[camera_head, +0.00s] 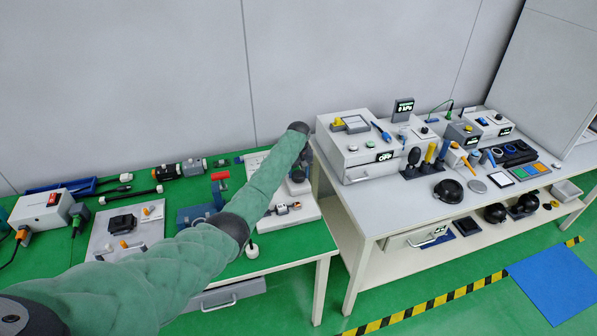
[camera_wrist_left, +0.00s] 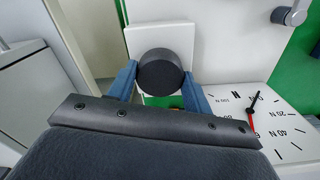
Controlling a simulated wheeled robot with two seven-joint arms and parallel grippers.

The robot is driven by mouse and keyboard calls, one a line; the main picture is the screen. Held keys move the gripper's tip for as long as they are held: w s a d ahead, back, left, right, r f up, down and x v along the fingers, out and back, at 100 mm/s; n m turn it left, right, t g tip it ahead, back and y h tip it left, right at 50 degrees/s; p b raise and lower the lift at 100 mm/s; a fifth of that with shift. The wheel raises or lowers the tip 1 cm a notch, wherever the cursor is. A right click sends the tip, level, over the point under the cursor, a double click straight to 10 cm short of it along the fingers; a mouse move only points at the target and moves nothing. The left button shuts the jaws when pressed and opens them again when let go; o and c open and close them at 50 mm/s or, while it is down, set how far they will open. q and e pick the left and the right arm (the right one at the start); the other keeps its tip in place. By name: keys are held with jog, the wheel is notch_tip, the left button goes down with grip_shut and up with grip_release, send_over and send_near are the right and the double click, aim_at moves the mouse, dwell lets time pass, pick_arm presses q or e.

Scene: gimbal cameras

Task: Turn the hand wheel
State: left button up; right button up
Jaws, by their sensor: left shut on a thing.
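The hand wheel (camera_wrist_left: 161,72), a dark round knob, sits in front of a white square plate (camera_wrist_left: 205,55) in the left wrist view. My left gripper (camera_wrist_left: 160,78) has its two blue fingers on opposite sides of the wheel and is shut on it. A white dial (camera_wrist_left: 270,120) marked in N, with a black and a red pointer, lies to the right. My right gripper does not show.
The green bench (camera_head: 150,172) carries a white box with a red switch (camera_head: 42,208), a grey plate with black parts (camera_head: 125,230) and a blue vise-like block (camera_head: 197,214). A white table (camera_head: 375,215) with instruments stands to the right, across a narrow gap.

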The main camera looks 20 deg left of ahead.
aim_at(299, 173)
pick_arm(q)
jog(key=shift+w+r+n, duration=0.1)
jog(key=shift+r+n, duration=0.05)
jog(key=shift+n, duration=0.45)
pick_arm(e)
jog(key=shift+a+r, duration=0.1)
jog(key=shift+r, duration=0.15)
pick_arm(q)
jog(key=o, duration=1)
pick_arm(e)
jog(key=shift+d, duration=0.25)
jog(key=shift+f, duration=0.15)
pick_arm(q)
jog(key=shift+r, duration=0.3)
notch_tip(299, 173, up, 4)
jog(key=shift+f+b, duration=0.1)
jog(key=shift+b, duration=1.05)
notch_tip(299, 173, up, 2)
jog(key=shift+r+b, duration=0.1)
jog(key=shift+b, duration=0.2)
jog(key=shift+r, duration=0.5)
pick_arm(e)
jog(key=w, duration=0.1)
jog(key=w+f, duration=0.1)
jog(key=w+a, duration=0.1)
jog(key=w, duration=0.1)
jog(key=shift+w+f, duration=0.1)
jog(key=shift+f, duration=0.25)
